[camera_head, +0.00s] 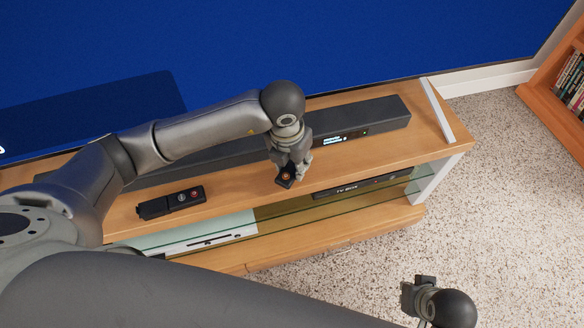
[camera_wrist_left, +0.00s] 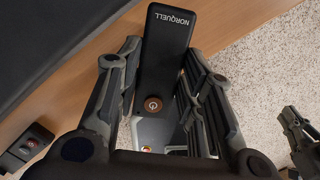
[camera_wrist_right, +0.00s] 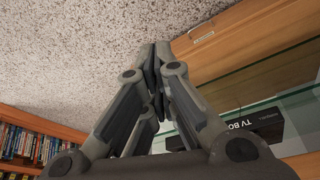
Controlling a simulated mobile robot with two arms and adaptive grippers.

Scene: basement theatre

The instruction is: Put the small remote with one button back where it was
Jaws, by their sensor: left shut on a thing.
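The small remote is black, with one orange power button and the word NORQUELL on it, and shows in the left wrist view (camera_wrist_left: 168,50). My left gripper (camera_head: 289,172) is shut on this remote (camera_head: 286,179) near the front edge of the wooden TV stand (camera_head: 236,190). In the left wrist view the remote stands between the two fingers, its lettered end reaching past them. Whether it touches the stand is not clear. My right gripper (camera_head: 412,297) is out over the carpet in front of the stand. Its fingers meet in the right wrist view (camera_wrist_right: 157,68), with nothing seen between them.
A long dark soundbar (camera_head: 385,116) lies along the stand behind my left gripper. A black item with a red button (camera_head: 172,202) lies on the top to the left. A TV box (camera_head: 346,189) sits on the glass shelf below. A bookcase (camera_head: 552,108) stands right.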

